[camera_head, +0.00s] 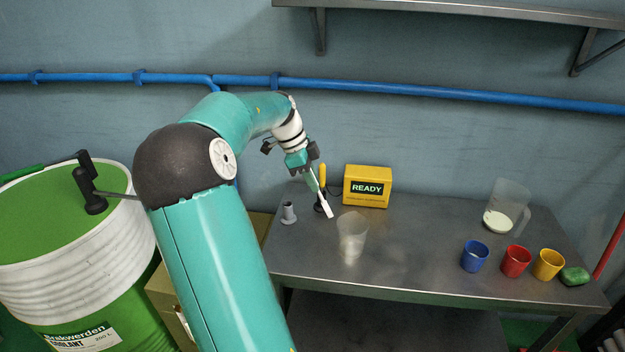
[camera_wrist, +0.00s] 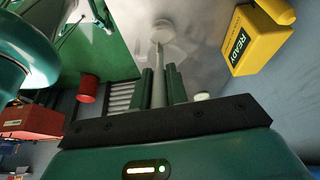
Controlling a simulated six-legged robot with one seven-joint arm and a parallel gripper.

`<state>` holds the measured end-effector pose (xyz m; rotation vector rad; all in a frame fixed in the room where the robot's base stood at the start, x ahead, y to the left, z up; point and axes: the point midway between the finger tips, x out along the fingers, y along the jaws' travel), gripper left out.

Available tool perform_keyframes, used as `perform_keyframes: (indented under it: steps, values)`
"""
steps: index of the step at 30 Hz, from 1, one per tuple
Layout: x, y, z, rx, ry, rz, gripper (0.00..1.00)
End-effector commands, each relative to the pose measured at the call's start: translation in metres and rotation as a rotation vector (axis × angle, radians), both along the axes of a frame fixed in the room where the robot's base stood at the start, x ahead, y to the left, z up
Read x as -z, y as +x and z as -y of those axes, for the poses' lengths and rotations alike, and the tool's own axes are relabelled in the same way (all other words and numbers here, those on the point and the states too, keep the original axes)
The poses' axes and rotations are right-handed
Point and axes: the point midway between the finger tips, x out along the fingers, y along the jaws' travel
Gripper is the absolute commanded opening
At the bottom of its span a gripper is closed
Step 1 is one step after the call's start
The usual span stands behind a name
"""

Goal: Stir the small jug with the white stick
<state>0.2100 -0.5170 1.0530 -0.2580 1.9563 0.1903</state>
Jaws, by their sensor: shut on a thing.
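My gripper (camera_head: 311,174) is shut on the white stick (camera_head: 326,207), which points down and slightly right above the steel table. In the wrist view the stick (camera_wrist: 158,92) sits between my green fingers (camera_wrist: 160,85). A clear tapered vessel (camera_head: 352,238) stands upright just right of the stick's lower end; the stick appears outside it. A clear handled jug (camera_head: 507,203) with white contents stands at the table's back right, far from my gripper. I cannot tell for sure which of the two is the small jug.
A yellow READY box (camera_head: 367,187) stands behind the vessel. A grey holder (camera_head: 288,214) and a yellow-handled tool (camera_head: 322,178) are near my gripper. The table's middle is clear.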

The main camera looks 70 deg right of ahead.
Motion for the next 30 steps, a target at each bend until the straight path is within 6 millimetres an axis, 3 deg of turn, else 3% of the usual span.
perform_keyframes:
  steps: [18,30]
  values:
    - [-0.047,0.000,0.000,0.001,-0.001,0.000,0.00]
    - [-0.048,0.003,-0.001,-0.015,0.001,0.000,0.00]
